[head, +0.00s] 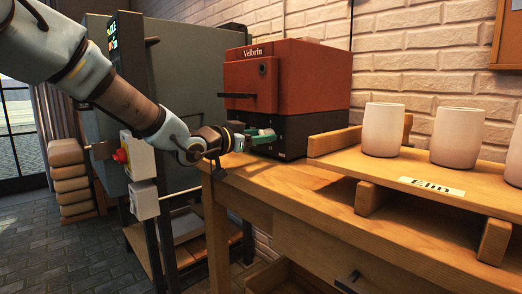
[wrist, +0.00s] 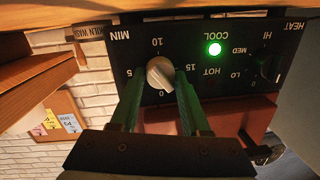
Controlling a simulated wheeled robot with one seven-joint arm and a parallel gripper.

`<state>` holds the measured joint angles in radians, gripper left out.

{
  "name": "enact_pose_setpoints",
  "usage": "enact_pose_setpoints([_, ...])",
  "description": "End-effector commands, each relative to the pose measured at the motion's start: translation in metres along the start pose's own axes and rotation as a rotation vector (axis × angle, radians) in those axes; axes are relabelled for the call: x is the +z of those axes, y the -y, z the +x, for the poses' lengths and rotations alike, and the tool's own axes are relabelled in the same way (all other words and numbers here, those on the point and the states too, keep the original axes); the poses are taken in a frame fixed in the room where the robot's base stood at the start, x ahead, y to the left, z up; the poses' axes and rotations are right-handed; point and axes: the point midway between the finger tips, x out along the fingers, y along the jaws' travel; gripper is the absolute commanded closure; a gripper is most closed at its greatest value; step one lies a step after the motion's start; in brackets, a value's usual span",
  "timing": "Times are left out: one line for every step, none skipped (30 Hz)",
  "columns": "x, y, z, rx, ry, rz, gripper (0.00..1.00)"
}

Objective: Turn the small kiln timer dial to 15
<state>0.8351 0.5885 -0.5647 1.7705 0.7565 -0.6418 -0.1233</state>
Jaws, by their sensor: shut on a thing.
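The small red kiln (head: 310,78), marked Velbrin, stands on the wooden bench with a black control panel (head: 315,128) along its lower front. In the wrist view the silver timer dial (wrist: 160,73) sits among the marks 0, 5, 10 and 15, with MIN beside them. In the head view my gripper (head: 264,136) reaches the panel's left part, and the dial is hidden.
A heat knob (wrist: 270,68) and a lit green lamp (wrist: 214,48) by COOL share the panel. A wooden board (head: 450,170) with pale cups (head: 383,130) stands to the right. A large grey kiln (head: 180,90) stands left.

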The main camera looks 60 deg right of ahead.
Motion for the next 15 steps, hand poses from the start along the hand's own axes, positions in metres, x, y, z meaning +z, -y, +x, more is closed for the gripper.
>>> enact_pose_setpoints([0.0068, -0.0023, 0.0005, -0.003, -0.004, 0.045, 1.00])
enact_pose_setpoints([0.0070, -0.0026, 0.0006, -0.005, -0.007, 0.074, 1.00])
enact_pose_setpoints([0.0074, -0.0028, 0.0007, -0.008, -0.009, 0.111, 1.00])
enact_pose_setpoints([0.0074, -0.0028, 0.0006, -0.010, -0.012, 0.139, 1.00])
enact_pose_setpoints([0.0073, -0.0030, 0.0006, -0.012, -0.014, 0.168, 1.00])
enact_pose_setpoints([0.0077, -0.0032, 0.0006, -0.015, -0.017, 0.206, 1.00])
enact_pose_setpoints([0.0081, -0.0033, 0.0006, -0.017, -0.019, 0.233, 1.00])
enact_pose_setpoints([0.0083, -0.0033, 0.0005, -0.019, -0.021, 0.262, 1.00])
enact_pose_setpoints([0.0082, -0.0037, 0.0005, -0.022, -0.024, 0.301, 1.00])
enact_pose_setpoints([0.0082, -0.0040, 0.0006, -0.024, -0.026, 0.328, 1.00])
enact_pose_setpoints([0.0084, -0.0041, 0.0007, -0.026, -0.029, 0.356, 1.00])
enact_pose_setpoints([0.0087, -0.0038, 0.0006, -0.030, -0.031, 0.395, 1.00])
enact_pose_setpoints([0.0087, -0.0036, 0.0005, -0.032, -0.034, 0.422, 1.00])
enact_pose_setpoints([0.0087, -0.0037, 0.0005, -0.035, -0.036, 0.451, 1.00])
enact_pose_setpoints([0.0090, -0.0042, 0.0006, -0.037, -0.039, 0.488, 1.00])
